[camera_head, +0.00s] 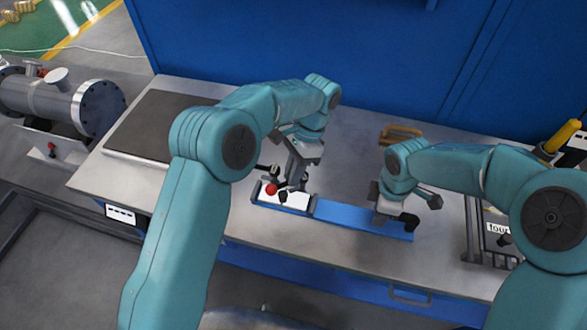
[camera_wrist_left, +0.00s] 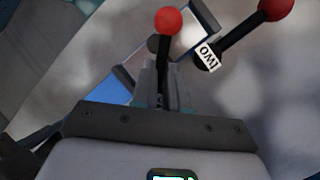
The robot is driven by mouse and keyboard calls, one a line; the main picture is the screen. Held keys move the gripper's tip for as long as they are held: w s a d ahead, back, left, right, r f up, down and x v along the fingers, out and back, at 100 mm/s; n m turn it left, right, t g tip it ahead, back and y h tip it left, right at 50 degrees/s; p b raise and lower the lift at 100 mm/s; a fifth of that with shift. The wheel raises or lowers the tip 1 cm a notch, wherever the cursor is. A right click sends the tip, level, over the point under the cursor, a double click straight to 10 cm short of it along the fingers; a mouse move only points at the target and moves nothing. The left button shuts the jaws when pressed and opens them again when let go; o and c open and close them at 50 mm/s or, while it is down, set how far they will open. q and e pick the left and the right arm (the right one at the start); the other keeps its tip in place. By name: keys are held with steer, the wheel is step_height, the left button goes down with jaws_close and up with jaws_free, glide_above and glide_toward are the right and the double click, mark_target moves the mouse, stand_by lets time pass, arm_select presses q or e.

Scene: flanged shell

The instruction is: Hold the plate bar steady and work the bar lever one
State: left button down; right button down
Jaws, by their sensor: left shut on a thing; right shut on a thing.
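The blue plate bar (camera_head: 350,221) lies along the bench top, with a white plate section (camera_head: 296,200) at its left end. My left gripper (camera_head: 287,188) is over that section. In the left wrist view, its fingers (camera_wrist_left: 163,88) are shut around the black shaft of a lever with a red ball (camera_wrist_left: 168,20). No label on this lever is visible. A second red-ball lever (camera_wrist_left: 240,35) beside it bears a tag reading TWO. My right gripper (camera_head: 398,218) is shut on the right end of the bar; its fingertips are partly hidden.
A dark mat (camera_head: 160,125) covers the left part of the bench (camera_head: 150,190). A brown object (camera_head: 400,133) lies at the back. A labelled rack (camera_head: 490,235) stands at the right. A flanged grey cylinder (camera_head: 55,97) is beyond the bench's left side. A blue wall (camera_head: 330,45) rises behind.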

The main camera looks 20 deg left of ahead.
arm_select(q)
steer(key=n, duration=0.1)
steer(key=n+h, duration=0.1)
steer(key=n, duration=0.1)
steer(key=n+h, duration=0.1)
steer(key=shift+s+d, duration=0.3)
steer(key=shift+s, duration=0.05)
steer(key=shift+s+d+n+h, duration=0.15)
steer(key=shift+n+h, duration=0.15)
steer(key=shift+n, duration=0.6)
steer(key=shift+d+n+h, duration=0.15)
steer(key=shift+n+h, duration=0.15)
steer(key=shift+n, duration=0.6)
steer(key=c, duration=1.1)
jaws_free()
steer(key=v, duration=1.2)
steer(key=shift+a, duration=0.1)
